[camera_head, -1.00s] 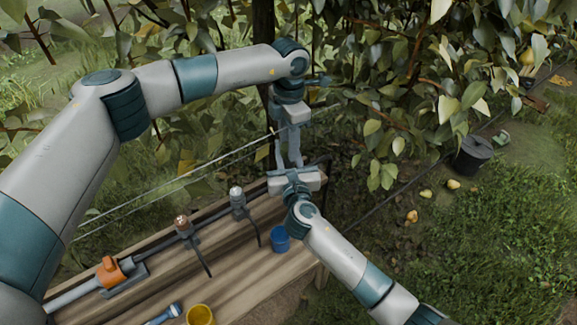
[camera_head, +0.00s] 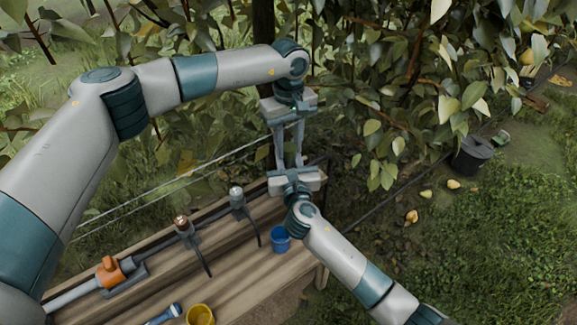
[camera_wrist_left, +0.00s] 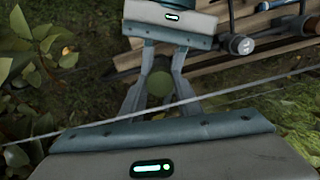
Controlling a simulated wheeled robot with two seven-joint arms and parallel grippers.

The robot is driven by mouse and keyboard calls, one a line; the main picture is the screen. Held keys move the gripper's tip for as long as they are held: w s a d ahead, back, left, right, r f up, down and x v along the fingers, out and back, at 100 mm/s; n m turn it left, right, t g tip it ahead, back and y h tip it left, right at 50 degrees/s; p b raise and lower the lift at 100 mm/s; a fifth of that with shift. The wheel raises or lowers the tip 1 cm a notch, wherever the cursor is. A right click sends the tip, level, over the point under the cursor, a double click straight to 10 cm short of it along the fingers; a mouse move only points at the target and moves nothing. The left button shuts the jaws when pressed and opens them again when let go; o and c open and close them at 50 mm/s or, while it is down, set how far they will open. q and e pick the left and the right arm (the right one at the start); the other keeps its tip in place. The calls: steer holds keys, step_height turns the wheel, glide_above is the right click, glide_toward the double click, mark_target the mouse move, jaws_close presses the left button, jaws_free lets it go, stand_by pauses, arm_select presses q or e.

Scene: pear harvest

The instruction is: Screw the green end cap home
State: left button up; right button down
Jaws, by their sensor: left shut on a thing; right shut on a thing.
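A round, dull green piece, which looks like the green end cap (camera_wrist_left: 159,84), shows between the fingers in the left wrist view. My left gripper (camera_head: 287,140) comes from above and is shut at the cap. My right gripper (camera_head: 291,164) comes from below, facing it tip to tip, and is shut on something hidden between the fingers. Its pale body also shows at the top of the left wrist view (camera_wrist_left: 170,25). The fingers hide the cap in the head view, and its thread and how far it is seated cannot be seen.
A wooden bench (camera_head: 235,285) stands below, with an orange clamp (camera_head: 110,270), two upright fittings, a blue cup (camera_head: 280,239) and a yellow cup (camera_head: 200,315). Thin wires pass close by the grippers. Leafy branches hang behind and right. A dark bucket (camera_head: 472,155) stands on the grass.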

arm_select(q)
steer(key=m, duration=0.7)
steer(key=shift+w+a, duration=0.1)
steer(key=o, duration=1.2)
arm_select(e)
steer(key=shift+f, duration=0.15)
arm_select(q)
steer(key=shift+o, duration=0.2)
step_height(320, 180, up, 12)
arm_select(e)
steer(key=c, duration=1.3)
jaws_free()
steer(key=shift+c, duration=0.2)
